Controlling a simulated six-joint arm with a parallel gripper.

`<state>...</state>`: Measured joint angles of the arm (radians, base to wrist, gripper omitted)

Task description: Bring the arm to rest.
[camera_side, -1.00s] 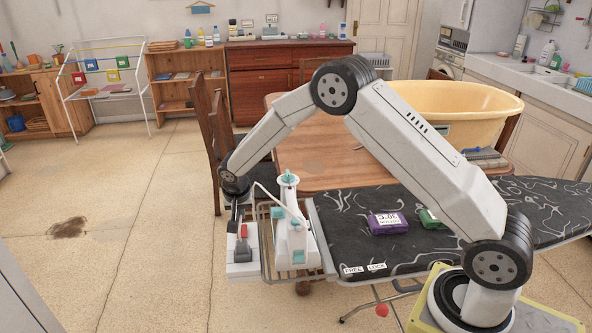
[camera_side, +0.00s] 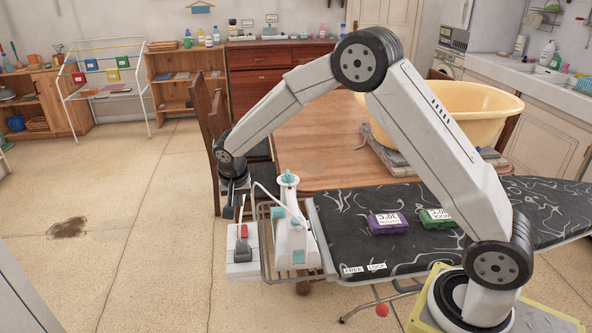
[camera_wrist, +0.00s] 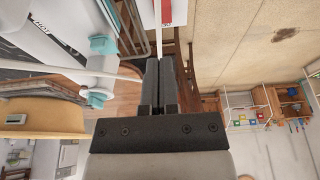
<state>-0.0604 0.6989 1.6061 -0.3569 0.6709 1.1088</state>
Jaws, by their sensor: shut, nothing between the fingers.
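My gripper (camera_side: 235,212) is shut and empty in the side view. It hangs above a white box with a grey switch and a red part (camera_side: 243,243) at the left end of the ironing board (camera_side: 345,215). The white iron with teal parts (camera_side: 292,235) stands upright on the wire rest, just right of the box, and partly shows in the wrist view (camera_wrist: 95,65).
A chair (camera_side: 212,130) stands close behind my gripper.

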